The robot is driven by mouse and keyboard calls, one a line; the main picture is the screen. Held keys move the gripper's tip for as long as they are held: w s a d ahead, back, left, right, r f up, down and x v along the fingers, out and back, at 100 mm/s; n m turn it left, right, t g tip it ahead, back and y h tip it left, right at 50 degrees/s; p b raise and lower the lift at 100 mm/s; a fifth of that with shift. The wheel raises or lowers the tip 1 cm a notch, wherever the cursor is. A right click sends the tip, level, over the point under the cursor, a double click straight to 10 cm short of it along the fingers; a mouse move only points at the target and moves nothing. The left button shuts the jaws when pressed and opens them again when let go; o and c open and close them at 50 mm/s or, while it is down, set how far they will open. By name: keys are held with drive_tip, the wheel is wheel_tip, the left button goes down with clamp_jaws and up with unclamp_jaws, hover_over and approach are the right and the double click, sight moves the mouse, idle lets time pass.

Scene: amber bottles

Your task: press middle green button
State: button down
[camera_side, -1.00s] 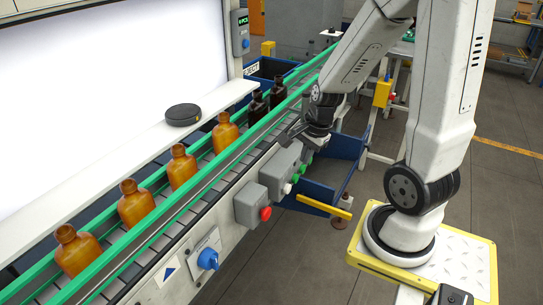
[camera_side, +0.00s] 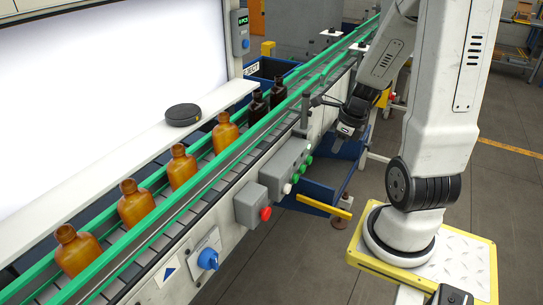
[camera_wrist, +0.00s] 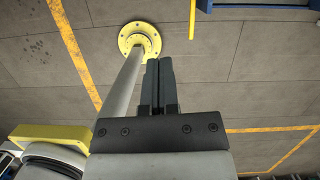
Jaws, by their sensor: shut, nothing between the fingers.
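A grey button box (camera_side: 285,160) is fixed to the front side of the conveyor in the side view. On its right-hand face sit a white button (camera_side: 287,188) and a row of small green buttons; the middle green button (camera_side: 302,169) lies between two others. My gripper (camera_side: 318,100) is above and behind this box, its thin dark fingers pointing left toward the conveyor rail. It is apart from the buttons. In the wrist view my gripper (camera_wrist: 158,64) shows its two fingers together and empty, over floor; no button shows there.
Another grey box with a red button (camera_side: 264,213) and a blue rotary switch (camera_side: 207,259) are nearer along the conveyor. Amber bottles (camera_side: 181,168) and dark bottles (camera_side: 278,92) stand between green rails. A yellow bar (camera_side: 324,206) juts out below the green buttons.

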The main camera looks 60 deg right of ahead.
sight(302, 169)
drive_tip(key=shift+f, duration=0.15)
drive_tip(key=w+f, duration=0.6)
drive_tip(key=f, duration=0.3)
drive_tip(key=shift+w+a+f, duration=0.15)
drive_tip(key=shift+w+a, duration=0.1)
idle(1.1)
drive_tip(key=shift+w, duration=0.1)
idle(0.3)
